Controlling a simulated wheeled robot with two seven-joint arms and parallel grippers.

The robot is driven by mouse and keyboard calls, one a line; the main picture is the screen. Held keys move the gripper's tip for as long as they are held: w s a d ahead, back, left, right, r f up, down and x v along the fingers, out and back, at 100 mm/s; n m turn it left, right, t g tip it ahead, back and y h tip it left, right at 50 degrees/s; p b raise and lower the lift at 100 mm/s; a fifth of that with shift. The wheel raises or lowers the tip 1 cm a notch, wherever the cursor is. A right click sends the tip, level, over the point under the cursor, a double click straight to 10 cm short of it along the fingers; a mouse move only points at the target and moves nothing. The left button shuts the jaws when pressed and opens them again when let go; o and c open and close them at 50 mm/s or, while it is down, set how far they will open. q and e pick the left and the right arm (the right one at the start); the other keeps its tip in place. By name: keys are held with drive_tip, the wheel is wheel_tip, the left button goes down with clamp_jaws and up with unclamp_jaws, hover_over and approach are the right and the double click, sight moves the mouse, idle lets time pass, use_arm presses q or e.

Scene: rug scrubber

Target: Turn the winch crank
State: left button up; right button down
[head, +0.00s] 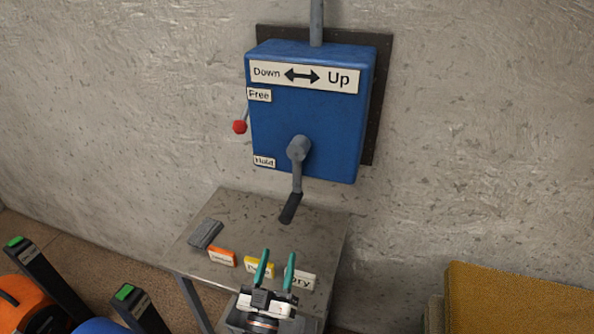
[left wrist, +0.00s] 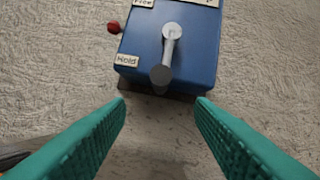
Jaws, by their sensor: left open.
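The blue winch box (head: 310,120) is fixed to the wall and carries a "Down / Up" arrow label. Its grey crank (head: 297,165) hangs down from the hub, with a dark handle (head: 290,208) at the lower end. A lever with a red knob (head: 239,127) is at the box's left side, between the "Free" and "Hold" labels. My left gripper (head: 276,256) is open and empty, below the handle and apart from it. In the left wrist view the crank (left wrist: 169,45) and the handle's round end (left wrist: 161,76) lie ahead, beyond the two green fingers (left wrist: 160,105). My right gripper is not in view.
A small metal table (head: 265,218) stands under the winch, with a grey block (head: 206,234) and orange (head: 222,257), yellow and white labelled pieces on it. Orange and blue objects with dark posts stand at the lower left. A yellow padded block (head: 515,300) is at the lower right.

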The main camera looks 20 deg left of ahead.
sight(288, 216)
use_arm(q)
drive_tip(key=x, duration=0.3)
drive_tip(key=p+x, duration=0.1)
drive_tip(key=x, duration=0.3)
drive_tip(key=p+x, duration=0.1)
drive_tip(key=x, duration=0.2)
drive_tip(key=shift+w+r, duration=0.25)
drive_tip(key=shift+r, duration=0.2)
drive_tip(key=shift+w+r, duration=0.2)
drive_tip(key=shift+w, duration=0.3)
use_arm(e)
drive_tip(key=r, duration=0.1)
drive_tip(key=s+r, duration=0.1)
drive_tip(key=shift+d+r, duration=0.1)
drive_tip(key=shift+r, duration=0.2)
use_arm(q)
clamp_jaws()
